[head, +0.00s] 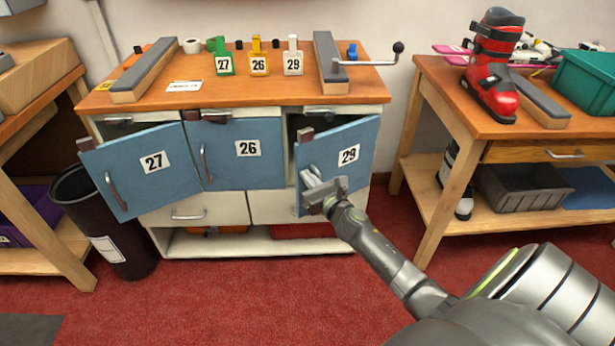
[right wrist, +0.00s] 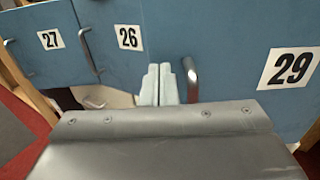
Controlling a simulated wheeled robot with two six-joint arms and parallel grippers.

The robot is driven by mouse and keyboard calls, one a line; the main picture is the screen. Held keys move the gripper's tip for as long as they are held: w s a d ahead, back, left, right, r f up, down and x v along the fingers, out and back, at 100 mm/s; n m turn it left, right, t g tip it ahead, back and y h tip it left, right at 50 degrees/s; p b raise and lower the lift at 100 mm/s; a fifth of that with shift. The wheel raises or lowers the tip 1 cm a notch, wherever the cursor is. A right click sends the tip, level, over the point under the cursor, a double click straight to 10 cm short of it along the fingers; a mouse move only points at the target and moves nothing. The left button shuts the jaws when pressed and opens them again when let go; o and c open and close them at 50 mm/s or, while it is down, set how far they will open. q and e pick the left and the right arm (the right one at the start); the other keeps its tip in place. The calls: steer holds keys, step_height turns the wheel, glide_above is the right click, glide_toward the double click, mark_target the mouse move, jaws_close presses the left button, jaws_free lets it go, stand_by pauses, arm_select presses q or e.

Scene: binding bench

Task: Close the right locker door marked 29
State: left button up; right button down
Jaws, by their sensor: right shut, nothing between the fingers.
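The blue locker door marked 29 (head: 335,150) is at the right of the bench cabinet in the head view. It stands ajar, its left edge swung out towards me and a dark gap showing beside it. Its metal handle (right wrist: 190,78) is near that left edge. My right gripper (head: 312,178) is shut and empty in front of the door's lower left part. In the right wrist view its pale fingertips (right wrist: 158,84) are just left of the handle; I cannot tell whether they touch door or handle. The 29 label (right wrist: 290,68) is at right there. My left gripper is not in view.
Door 27 (head: 130,185) stands open at the left; door 26 (head: 225,170) looks nearly flush. A black bin (head: 75,190) is left of the cabinet. A side table (head: 445,105) with a red boot (head: 492,75) stands right. Red carpet in front is clear.

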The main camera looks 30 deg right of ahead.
steer(key=shift+w, duration=0.35)
steer(key=shift+w, duration=0.15)
